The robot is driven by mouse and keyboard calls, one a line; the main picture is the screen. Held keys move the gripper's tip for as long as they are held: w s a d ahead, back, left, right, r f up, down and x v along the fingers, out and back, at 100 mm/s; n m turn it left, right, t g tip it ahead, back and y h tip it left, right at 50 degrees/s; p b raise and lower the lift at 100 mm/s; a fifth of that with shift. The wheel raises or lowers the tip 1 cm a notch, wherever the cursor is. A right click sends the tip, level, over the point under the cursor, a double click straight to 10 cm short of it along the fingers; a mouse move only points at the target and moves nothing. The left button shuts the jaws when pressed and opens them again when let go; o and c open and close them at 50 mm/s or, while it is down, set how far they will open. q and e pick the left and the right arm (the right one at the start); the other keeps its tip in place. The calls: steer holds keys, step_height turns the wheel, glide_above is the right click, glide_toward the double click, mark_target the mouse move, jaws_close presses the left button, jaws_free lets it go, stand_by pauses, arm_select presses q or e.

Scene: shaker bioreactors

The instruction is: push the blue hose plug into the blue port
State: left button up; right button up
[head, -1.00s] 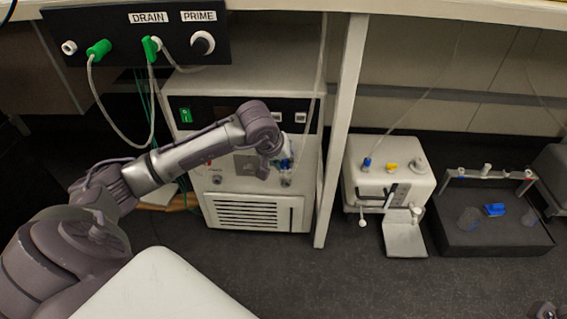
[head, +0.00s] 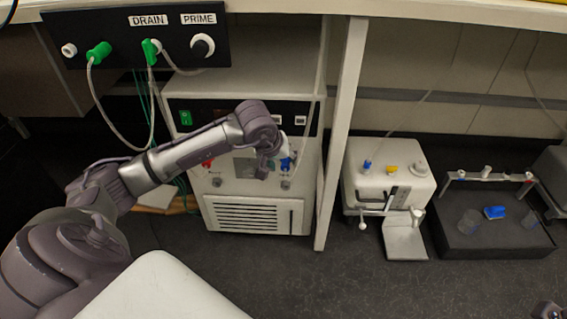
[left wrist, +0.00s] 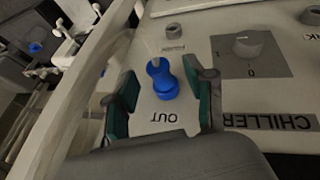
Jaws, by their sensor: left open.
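The blue hose plug (left wrist: 162,78) sits against the pale front panel of the chiller, above the upside-down OUT label in the left wrist view. It also shows in the head view as a small blue spot (head: 287,163). My left gripper (left wrist: 162,90) is open, with one green-padded finger on each side of the plug and visible gaps between. The blue port is hidden behind the plug, so I cannot tell how deep the plug sits. My right gripper is not in clear view.
The chiller (head: 257,216) stands under the bench, beside a white upright post (head: 340,140). A chiller knob (left wrist: 246,44) is near the right finger. The drain and prime panel (head: 120,42), with a looping hose, hangs above my left arm. A white pump unit (head: 388,176) stands to the right.

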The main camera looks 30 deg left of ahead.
arm_select(q)
steer(key=v, duration=1.1)
steer(key=shift+r, duration=0.1)
